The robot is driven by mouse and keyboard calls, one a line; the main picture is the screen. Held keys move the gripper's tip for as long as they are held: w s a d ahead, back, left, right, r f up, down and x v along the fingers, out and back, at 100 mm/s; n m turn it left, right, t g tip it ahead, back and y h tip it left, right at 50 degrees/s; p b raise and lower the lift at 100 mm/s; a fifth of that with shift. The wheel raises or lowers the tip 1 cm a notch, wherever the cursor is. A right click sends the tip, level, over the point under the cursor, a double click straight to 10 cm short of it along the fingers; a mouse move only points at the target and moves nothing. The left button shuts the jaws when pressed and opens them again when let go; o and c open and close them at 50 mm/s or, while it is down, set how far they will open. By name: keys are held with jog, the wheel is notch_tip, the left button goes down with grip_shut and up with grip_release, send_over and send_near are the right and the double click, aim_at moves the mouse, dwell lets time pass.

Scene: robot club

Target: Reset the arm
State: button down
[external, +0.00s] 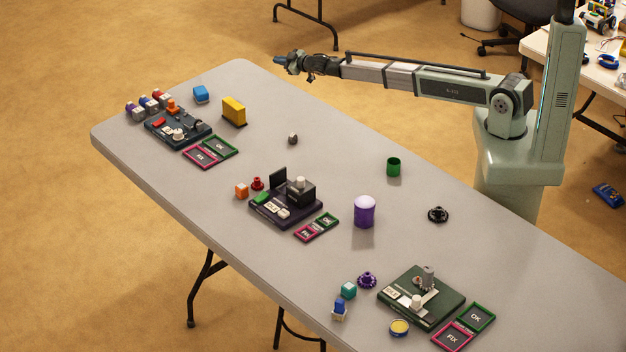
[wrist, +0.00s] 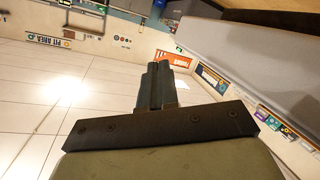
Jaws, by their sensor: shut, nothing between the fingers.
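My gripper (external: 282,61) is at the end of my arm, which stretches out to the left above the back edge of the grey table (external: 350,255). It is shut and empty, clear of everything on the table. In the wrist view my gripper's fingers (wrist: 158,82) are together, with floor and walls beyond them and no table object between them.
Three stations, a dark blue one (external: 180,128), a black one (external: 285,208) and a green one (external: 420,297), stand along the table with small blocks and OK/FIX trays. A yellow block (external: 234,111), purple cylinder (external: 364,212) and green cup (external: 393,167) stand between them.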

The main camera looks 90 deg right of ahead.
jog(key=s+d+f+m+g, duration=0.3)
jog(key=s+f+g, duration=0.2)
jog(key=s+f, duration=1.3)
jog(key=s+a+f+g+y, duration=0.1)
jog(key=s+a+f+g, duration=0.15)
jog(key=a+f, duration=0.5)
jog(key=s+a+f+g+y, duration=0.2)
jog(key=s+a+f, duration=0.25)
jog(key=a, duration=0.55)
jog(key=s+a+f+n+g+y, duration=0.1)
jog(key=s+a+f, duration=0.4)
jog(key=a, duration=0.4)
jog(key=s+a+f+g+y, duration=0.2)
jog(key=s+a+f, duration=0.3)
jog(key=a, duration=0.5)
jog(key=s+a+r+n+g+y, duration=0.1)
jog(key=s+a+g, duration=0.2)
jog(key=s+a, duration=0.6)
jog(key=s+a+r+n+g+y, duration=0.1)
jog(key=s+a+g, duration=0.3)
jog(key=s+a, duration=0.5)
jog(key=s+r, duration=0.1)
jog(key=s, duration=0.6)
jog(key=shift+a+n+y, duration=0.3)
jog(key=shift+a+n, duration=0.05)
jog(key=shift+n, duration=0.05)
jog(key=shift+f+g, duration=0.1)
jog(key=shift+g, duration=0.15)
